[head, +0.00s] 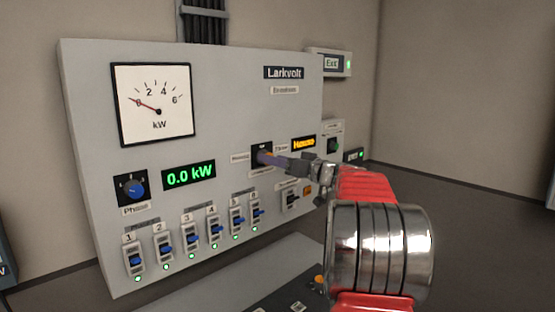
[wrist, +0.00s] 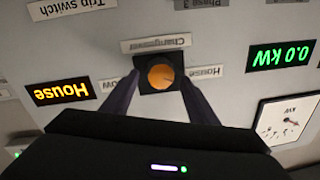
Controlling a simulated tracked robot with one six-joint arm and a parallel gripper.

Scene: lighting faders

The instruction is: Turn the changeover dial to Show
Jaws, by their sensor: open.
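The changeover dial (wrist: 162,75) is a round orange knob in a dark square mount, under its upside-down Changeover label (wrist: 156,43) in the wrist view. The House label (wrist: 204,72) is on its right there; the label on its left is partly covered by a finger, with "ow" readable. My gripper (wrist: 161,84) is open, one finger on each side of the dial; I cannot tell whether they touch it. An amber display (wrist: 61,92) reads House.
The grey wall panel (head: 225,110) carries a kW meter (head: 152,103), a green 0.0 kW display (head: 189,175), a blue Phase dial (head: 132,188) and several blue faders (head: 191,238) below. A small switch (head: 291,200) is just below my gripper. A green-lit box (head: 333,145) is right of the panel.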

